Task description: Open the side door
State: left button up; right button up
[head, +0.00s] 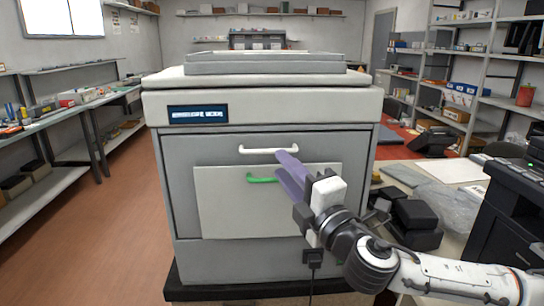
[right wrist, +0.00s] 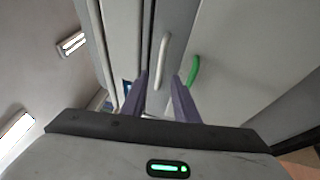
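A large grey printer (head: 262,108) stands in front of me. A white bar handle (head: 268,150) is on its upper grey front. Below it is a pale panel (head: 222,215) with a green handle (head: 262,180); it looks closed. I cannot tell which part is called the side door. My right gripper (head: 282,168) has purple fingers, spread and empty, near the right ends of both handles. In the right wrist view, the white handle (right wrist: 161,55) lines up between the fingers (right wrist: 160,84), and the green handle (right wrist: 194,68) is right of them. Contact cannot be told. My left gripper is not in view.
A display (head: 198,114) is on the printer's upper left. Black boxes (head: 414,218) lie on a table right of my right gripper. A dark machine (head: 505,205) stands at far right. Shelves line both walls. The floor left of the printer is clear.

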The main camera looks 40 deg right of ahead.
jog(key=shift+p+x, duration=0.65)
jog(key=shift+x, duration=2.25)
grip_shut()
